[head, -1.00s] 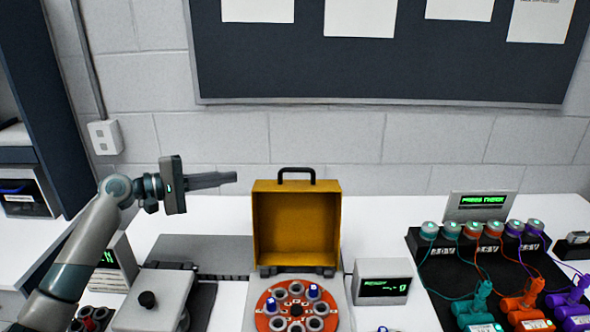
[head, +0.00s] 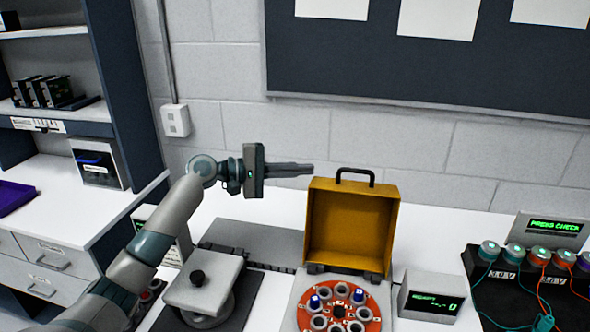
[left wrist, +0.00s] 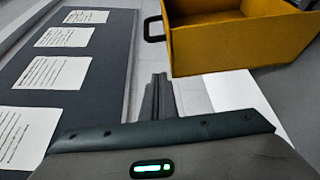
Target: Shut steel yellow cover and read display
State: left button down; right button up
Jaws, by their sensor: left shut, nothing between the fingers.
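The yellow cover (head: 349,225) stands open and upright on its hinge in the head view, its hollow side facing me and its black handle (head: 356,172) on top. Below it is the base with a red round plate (head: 338,308) holding several grey sockets, some with blue pieces. A small display box (head: 431,297) with green characters, too small to read surely, stands to its right. My left gripper (head: 312,169) is shut and empty, level with the cover's top edge and just left of it. In the left wrist view the cover (left wrist: 240,40) is right of the fingers (left wrist: 158,80), apart from them. My right gripper is out of view.
At right, a black board (head: 512,290) carries wired knobs, with a "PRESS CHECK" display (head: 555,227) behind. A shelf unit (head: 125,90) stands at left.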

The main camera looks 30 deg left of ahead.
aim_at(327, 181)
pick_arm(q)
jog(key=shift+w+d+r+p, duration=0.1)
jog(key=shift+w+d+p, duration=0.2)
jog(key=shift+d, duration=0.8)
jog(key=shift+w+d+p, duration=0.1)
jog(key=shift+d+p, duration=0.35)
jog(key=shift+d, duration=0.6)
jog(key=shift+w+d+r+p, duration=0.1)
jog(key=shift+w+d+p, duration=0.2)
jog(key=shift+d, duration=0.8)
jog(key=shift+s+f, duration=0.1)
jog(key=shift+f, duration=0.05)
jog(key=shift+d, duration=0.15)
